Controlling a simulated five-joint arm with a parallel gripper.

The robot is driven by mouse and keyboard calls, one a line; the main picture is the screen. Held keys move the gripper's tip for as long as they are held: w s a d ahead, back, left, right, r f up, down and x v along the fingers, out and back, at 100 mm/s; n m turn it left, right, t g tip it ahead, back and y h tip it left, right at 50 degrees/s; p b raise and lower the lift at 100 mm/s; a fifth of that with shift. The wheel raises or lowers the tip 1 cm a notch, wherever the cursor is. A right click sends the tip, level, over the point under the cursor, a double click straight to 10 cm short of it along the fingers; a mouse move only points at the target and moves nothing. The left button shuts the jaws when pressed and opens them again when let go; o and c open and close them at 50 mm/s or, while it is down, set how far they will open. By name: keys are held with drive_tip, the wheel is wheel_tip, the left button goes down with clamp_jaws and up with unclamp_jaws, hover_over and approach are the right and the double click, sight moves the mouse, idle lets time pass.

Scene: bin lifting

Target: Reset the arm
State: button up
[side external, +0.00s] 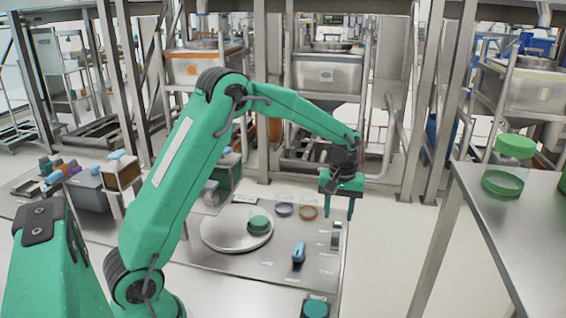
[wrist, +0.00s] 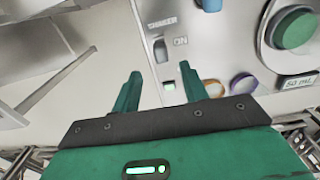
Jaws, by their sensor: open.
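My green arm (side external: 185,165) rises from its base and bends over the metal work surface in the side view. My gripper (side external: 338,207) points down above the right edge of that surface. In the wrist view my gripper (wrist: 160,72) has its two green fingers apart, with nothing between them.
A round silver plate (side external: 225,236) bears a green-lidded container (side external: 258,223). A blue-and-black item (side external: 299,252) lies nearby. A side table (side external: 525,215) at right holds a clear green-lidded jar (side external: 510,165). Metal posts and bins stand behind.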

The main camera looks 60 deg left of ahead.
drive_tip(key=shift+s+d+r, duration=0.1)
drive_tip(key=shift+s+r, duration=0.15)
drive_tip(key=shift+r, duration=0.3)
drive_tip(key=s+d+r+m+t, duration=0.2)
drive_tip(key=s+r+m, duration=0.1)
drive_tip(key=s+r, duration=0.55)
drive_tip(key=s+d+r+m+t, duration=0.25)
drive_tip(key=s+r, duration=0.35)
drive_tip(key=s, duration=0.5)
drive_tip(key=s+f+m+t, duration=0.1)
drive_tip(key=s+m, duration=0.2)
drive_tip(key=s, duration=0.4)
drive_tip(key=shift+s+d+f, duration=0.25)
drive_tip(key=shift+s+d, duration=0.15)
drive_tip(key=shift+d, duration=0.05)
